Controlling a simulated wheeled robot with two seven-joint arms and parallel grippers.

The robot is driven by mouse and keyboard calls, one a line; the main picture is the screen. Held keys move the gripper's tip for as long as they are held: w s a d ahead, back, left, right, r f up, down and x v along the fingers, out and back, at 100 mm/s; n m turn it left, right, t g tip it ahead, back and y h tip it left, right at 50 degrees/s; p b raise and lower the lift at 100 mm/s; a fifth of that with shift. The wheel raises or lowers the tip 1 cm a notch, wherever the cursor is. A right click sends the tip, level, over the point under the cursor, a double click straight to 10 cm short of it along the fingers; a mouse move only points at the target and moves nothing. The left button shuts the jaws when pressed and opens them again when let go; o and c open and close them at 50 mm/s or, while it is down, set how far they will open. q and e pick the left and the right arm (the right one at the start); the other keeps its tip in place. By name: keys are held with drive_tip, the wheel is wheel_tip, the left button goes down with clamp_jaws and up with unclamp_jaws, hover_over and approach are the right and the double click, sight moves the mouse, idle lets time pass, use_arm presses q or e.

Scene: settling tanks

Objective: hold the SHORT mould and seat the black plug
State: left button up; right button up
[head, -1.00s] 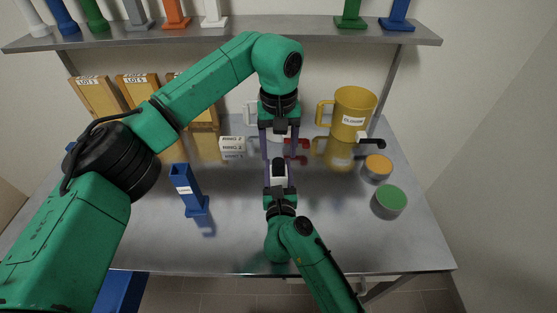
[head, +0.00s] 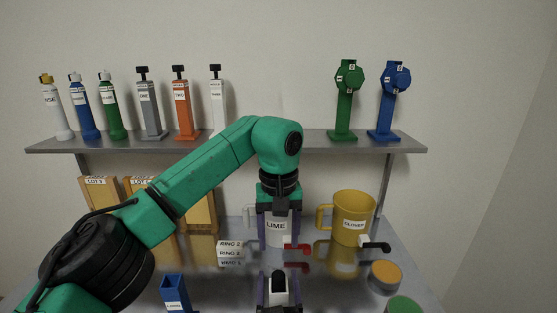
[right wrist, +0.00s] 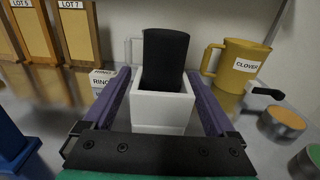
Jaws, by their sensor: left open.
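The white square mould (head: 280,297) shows low in the head view, and its label cannot be read. In the right wrist view the mould (right wrist: 161,113) is between the purple fingers of my right gripper (right wrist: 160,95), which appears shut on it. The black plug (right wrist: 165,58) stands upright in the mould's top opening, with much of it above the rim. The plug (head: 278,277) also shows in the head view. My left gripper (head: 277,233) is open and empty, its fingers pointing down, beyond the plug.
A LIME mug (head: 276,226) stands behind my left gripper. A yellow CLOVER jug (head: 352,218), orange-topped jar (head: 386,272) and green-topped jar (head: 403,304) are right. A shelf (head: 275,143) carries bottles and stands.

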drive_tip(key=s, duration=1.2)
drive_tip(key=shift+d, duration=0.3)
